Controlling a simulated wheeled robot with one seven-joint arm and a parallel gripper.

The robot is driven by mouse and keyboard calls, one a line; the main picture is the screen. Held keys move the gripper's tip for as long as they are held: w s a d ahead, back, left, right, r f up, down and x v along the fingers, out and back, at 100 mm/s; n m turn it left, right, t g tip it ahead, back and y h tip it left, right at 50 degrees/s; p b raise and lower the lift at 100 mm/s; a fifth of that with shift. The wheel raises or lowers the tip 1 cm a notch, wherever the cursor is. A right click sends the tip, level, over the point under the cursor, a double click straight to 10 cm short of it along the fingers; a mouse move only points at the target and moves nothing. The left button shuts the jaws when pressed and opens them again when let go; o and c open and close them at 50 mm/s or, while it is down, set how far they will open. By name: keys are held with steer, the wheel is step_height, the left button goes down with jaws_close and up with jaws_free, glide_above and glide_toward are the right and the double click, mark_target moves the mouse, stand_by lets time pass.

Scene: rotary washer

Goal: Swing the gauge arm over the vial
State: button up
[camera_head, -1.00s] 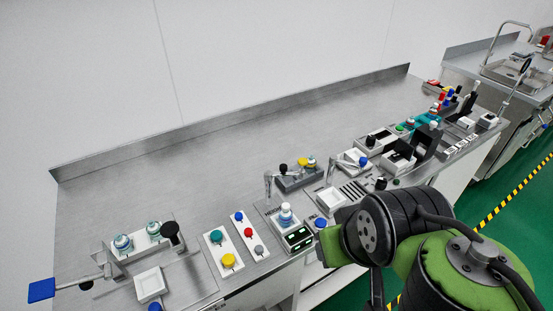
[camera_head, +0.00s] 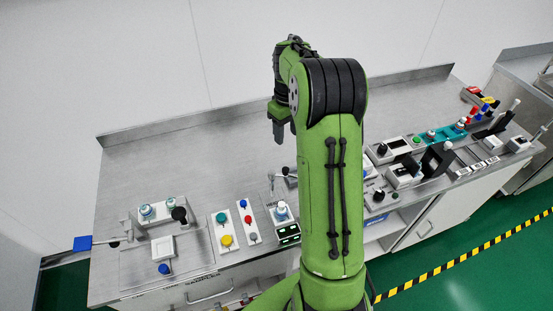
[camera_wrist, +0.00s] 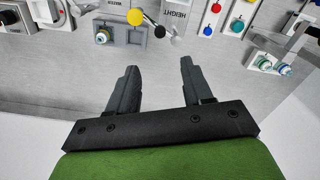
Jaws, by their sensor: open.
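A white vial with a blue band (camera_head: 281,211) stands upright on the small station behind a green display in the head view. Behind it a thin grey gauge arm (camera_head: 272,184) shows, its black knob (camera_head: 287,170) partly hidden by my arm. In the wrist view the black knob (camera_wrist: 160,31) sits by the HEIGHT label, beside a yellow ball (camera_wrist: 135,17) and a grey block (camera_wrist: 125,35). My gripper (camera_head: 279,130) points down, above the rear of the bench, and is apart from the knob. In the wrist view my gripper (camera_wrist: 158,66) is open, with nothing between its fingers.
A button panel (camera_head: 221,231) and a rack with two blue-capped vials (camera_head: 162,208) stand left of the station. Other stations (camera_head: 405,172) stand to the right. The bench's rear surface (camera_head: 190,155) is clear, with a raised back edge.

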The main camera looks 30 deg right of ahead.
mark_target(286, 169)
step_height(286, 169, down, 15)
steer(key=shift+f, duration=0.1)
steer(key=shift+s, duration=0.1)
jaws_close()
